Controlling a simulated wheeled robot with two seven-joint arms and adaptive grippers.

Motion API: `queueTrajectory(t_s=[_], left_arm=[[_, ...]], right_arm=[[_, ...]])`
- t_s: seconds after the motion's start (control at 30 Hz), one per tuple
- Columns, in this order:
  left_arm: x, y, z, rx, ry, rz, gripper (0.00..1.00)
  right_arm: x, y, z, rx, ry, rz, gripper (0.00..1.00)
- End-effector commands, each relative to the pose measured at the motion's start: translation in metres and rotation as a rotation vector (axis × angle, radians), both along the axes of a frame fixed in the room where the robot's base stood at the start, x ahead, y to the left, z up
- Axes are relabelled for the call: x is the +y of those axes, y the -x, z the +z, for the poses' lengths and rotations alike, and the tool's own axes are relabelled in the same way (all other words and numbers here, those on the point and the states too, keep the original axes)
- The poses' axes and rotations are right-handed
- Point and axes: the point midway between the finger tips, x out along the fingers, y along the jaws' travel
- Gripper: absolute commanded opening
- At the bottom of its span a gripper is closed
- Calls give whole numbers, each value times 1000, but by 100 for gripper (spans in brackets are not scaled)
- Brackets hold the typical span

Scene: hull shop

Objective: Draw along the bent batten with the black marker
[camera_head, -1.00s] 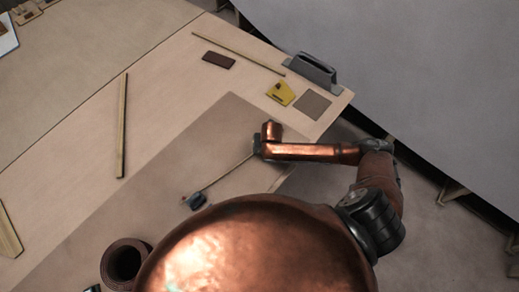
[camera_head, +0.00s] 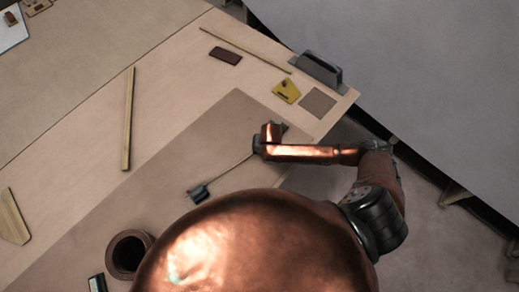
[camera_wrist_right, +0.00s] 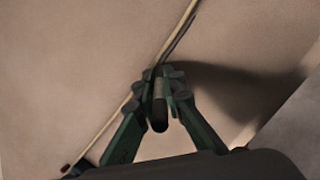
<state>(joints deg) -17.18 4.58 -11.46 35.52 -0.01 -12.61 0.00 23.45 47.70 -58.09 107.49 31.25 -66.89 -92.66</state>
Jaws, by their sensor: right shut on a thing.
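The thin pale batten (camera_wrist_right: 113,128) runs diagonally across the right wrist view. In the head view the batten (camera_head: 232,164) lies on a brown sheet, from a dark weight (camera_head: 199,193) to under my right wrist. My right gripper (camera_wrist_right: 161,76) is shut on the black marker (camera_wrist_right: 159,108), close beside the batten. The marker's tip is hidden by the fingers, so contact with the sheet cannot be told. A dark stroke (camera_wrist_right: 180,32) follows the batten's right edge beyond the fingers. In the head view, my wrist hides the right gripper's fingers. My left gripper is not seen.
The brown sheet (camera_head: 190,140) lies on a pale table. A brown ring-shaped roll (camera_head: 147,238), wooden strips (camera_head: 128,118), a yellow plate (camera_head: 286,91), a dark block (camera_head: 225,56) and a grey holder (camera_head: 320,68) lie around it. The table's right edge is near my arm.

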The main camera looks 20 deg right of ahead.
Motion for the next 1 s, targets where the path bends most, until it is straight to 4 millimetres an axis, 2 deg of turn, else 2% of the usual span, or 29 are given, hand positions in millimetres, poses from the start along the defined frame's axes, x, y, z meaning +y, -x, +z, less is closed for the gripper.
queueTrajectory(t_s=[1.0], left_arm=[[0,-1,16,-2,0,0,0]], right_arm=[[25,8,-1,3,-1,1,0]])
